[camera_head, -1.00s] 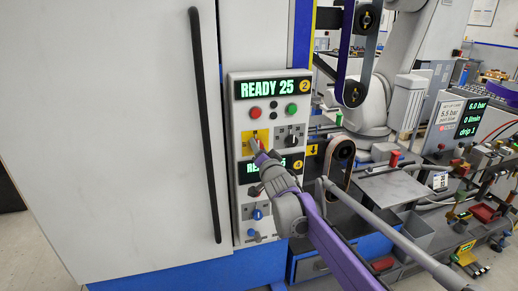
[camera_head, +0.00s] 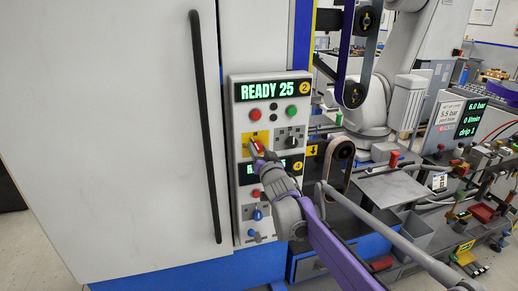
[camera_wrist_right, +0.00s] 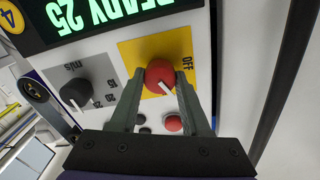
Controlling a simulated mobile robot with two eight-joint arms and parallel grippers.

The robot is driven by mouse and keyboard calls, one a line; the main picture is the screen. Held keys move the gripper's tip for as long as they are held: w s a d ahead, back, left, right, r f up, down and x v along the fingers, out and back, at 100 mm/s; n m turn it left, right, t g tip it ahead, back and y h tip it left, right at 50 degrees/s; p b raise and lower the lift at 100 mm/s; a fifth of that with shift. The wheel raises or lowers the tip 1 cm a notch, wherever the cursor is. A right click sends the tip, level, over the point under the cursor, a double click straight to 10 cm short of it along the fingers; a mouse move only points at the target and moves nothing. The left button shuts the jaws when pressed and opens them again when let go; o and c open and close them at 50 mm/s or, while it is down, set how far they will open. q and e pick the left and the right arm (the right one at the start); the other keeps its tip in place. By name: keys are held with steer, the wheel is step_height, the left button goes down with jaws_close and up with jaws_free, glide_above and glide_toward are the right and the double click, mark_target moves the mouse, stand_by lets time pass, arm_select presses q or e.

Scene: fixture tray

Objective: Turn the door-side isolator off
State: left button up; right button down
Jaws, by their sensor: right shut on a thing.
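The door-side isolator is a red rotary knob (camera_wrist_right: 160,76) on a yellow plate (camera_wrist_right: 143,50) marked OFF. In the head view its yellow plate (camera_head: 246,138) sits on the left of the grey panel, closest to the door. My right gripper (camera_head: 257,149) reaches it from the lower right and hides part of the knob. In the wrist view my right gripper's fingers (camera_wrist_right: 160,84) lie on both sides of the knob, shut on it. The knob's white mark points to the lower right in that view, not straight at the OFF label. My left gripper is not in view.
A black knob (camera_head: 291,136) on a grey plate is beside the isolator. Red and green buttons sit above, under the READY 25 display (camera_head: 272,90). A blue knob (camera_head: 257,215) is lower down. The black door handle (camera_head: 205,130) stands left of the panel.

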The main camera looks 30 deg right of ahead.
steer(key=n+p, duration=0.1)
steer(key=n, duration=0.5)
steer(key=shift+n, duration=0.4)
steer(key=n+p, duration=0.1)
steer(key=n, duration=0.5)
steer(key=shift+n, duration=0.3)
steer(key=shift+c, duration=1.8)
jaws_free()
steer(key=b+v, duration=0.1)
steer(key=v, duration=0.9)
steer(key=shift+s+b, duration=0.3)
steer(key=shift+s, duration=0.15)
steer(key=shift+f, duration=0.1)
